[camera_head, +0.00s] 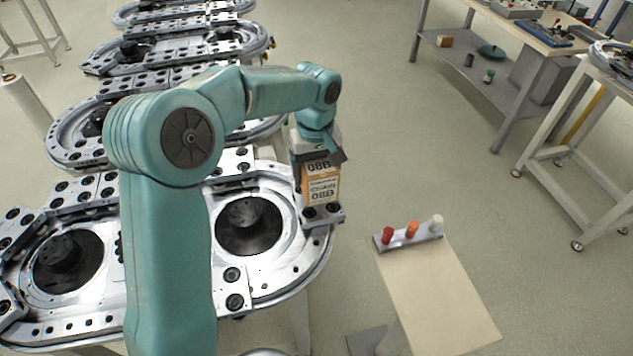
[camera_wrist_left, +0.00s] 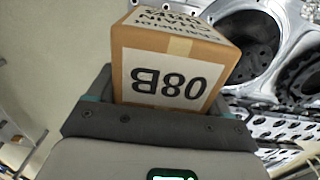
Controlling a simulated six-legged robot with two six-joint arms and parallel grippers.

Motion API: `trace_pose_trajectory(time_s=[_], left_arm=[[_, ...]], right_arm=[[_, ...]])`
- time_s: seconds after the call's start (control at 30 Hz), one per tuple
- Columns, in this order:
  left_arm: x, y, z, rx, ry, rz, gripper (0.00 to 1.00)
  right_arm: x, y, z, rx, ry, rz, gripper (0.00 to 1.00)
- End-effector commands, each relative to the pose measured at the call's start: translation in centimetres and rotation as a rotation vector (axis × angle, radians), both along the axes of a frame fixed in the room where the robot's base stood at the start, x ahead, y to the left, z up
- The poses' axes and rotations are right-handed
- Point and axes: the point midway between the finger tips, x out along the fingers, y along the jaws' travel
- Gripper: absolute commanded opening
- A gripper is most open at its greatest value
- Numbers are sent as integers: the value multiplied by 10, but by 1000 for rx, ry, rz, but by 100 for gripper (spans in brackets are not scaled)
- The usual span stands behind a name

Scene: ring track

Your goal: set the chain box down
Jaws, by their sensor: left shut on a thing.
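The chain box (camera_head: 321,184) is a small orange-brown carton with white labels reading 08B and chain. My left gripper (camera_head: 318,157) is shut on its upper part and holds it upright at the right edge of the ring track (camera_head: 318,250). The box's lower end is close to a small metal block with black round fittings on the track rim; I cannot tell whether it touches. In the left wrist view the box (camera_wrist_left: 172,75) sits between the dark jaws (camera_wrist_left: 160,115), its 08B label upside down. My right gripper is not in view.
A small stand with a beige top (camera_head: 437,295) is to the right, with a rack (camera_head: 408,240) of red, orange and white pegs at its far end. Workbenches (camera_head: 545,40) stand at the upper right. The floor between is clear. More track loops (camera_head: 180,45) lie at the upper left.

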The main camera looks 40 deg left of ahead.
Motion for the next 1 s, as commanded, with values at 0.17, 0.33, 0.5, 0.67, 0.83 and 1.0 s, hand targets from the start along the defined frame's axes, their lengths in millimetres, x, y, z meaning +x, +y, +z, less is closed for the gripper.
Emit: trace_pose_trajectory(time_s=[0.17,0.33,0.5,0.67,0.83,1.0], left_arm=[[2,-1,-15,-1,-1,1,6],[2,0,-39,1,-1,0,6],[2,-1,-46,0,-3,-1,6],[2,-1,-46,0,-4,0,6],[2,-1,-50,0,0,-1,85],[1,-1,-50,0,0,-1,100]], right_arm=[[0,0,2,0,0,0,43],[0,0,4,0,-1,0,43],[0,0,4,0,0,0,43],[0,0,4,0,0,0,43],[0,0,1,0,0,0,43],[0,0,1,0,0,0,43]])
